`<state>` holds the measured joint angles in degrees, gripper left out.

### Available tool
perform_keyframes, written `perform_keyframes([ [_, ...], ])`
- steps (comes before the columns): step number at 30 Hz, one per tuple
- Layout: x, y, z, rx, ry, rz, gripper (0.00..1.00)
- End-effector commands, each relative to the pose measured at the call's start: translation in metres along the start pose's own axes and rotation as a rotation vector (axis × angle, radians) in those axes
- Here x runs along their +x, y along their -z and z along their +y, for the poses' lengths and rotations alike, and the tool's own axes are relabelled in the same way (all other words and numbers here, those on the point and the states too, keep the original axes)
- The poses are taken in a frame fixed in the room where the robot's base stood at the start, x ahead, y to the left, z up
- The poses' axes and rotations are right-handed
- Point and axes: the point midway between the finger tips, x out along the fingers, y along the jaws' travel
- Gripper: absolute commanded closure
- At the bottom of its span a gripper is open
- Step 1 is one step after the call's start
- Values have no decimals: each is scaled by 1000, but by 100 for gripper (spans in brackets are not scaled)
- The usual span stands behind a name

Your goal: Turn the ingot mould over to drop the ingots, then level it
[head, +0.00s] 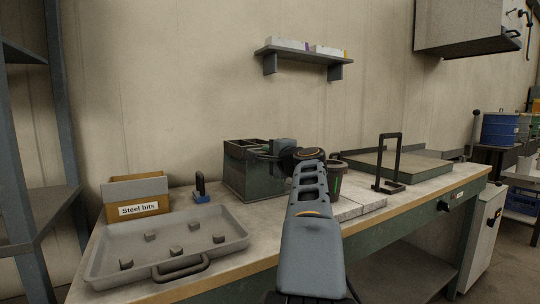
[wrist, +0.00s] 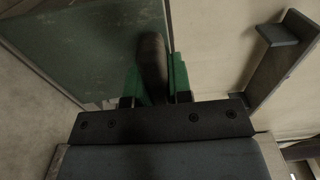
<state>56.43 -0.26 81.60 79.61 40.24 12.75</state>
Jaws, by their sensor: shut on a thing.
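My gripper (head: 268,151) is at the top right of a dark green box (head: 250,182) with open compartments, which appears to be the ingot mould. In the wrist view, the green fingers of my gripper (wrist: 154,80) are shut on a dark rounded handle (wrist: 152,55). A flat green face (wrist: 90,45) lies beside the handle, with a straight edge. I cannot tell whether the handle joins this face. The inside of the compartments is too dark to show any ingots. My arm hides part of the bench to the right of the box.
A grey tray (head: 112,262) with several small blocks is at the front left. Behind it stands a box labelled "Steel bits" (head: 138,209), with a small blue-based object (head: 200,188) nearby. A black frame (head: 389,163) and a shallow green tray (head: 420,170) are on the right.

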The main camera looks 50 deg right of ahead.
Motion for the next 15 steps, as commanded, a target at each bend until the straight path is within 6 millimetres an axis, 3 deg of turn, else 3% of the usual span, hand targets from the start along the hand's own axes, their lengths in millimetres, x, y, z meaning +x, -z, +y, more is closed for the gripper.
perform_keyframes([
  [9, 0, 0, 0, -5, 0, 1, 55],
  [15, -1, 1, 0, -3, 0, 2, 55],
])
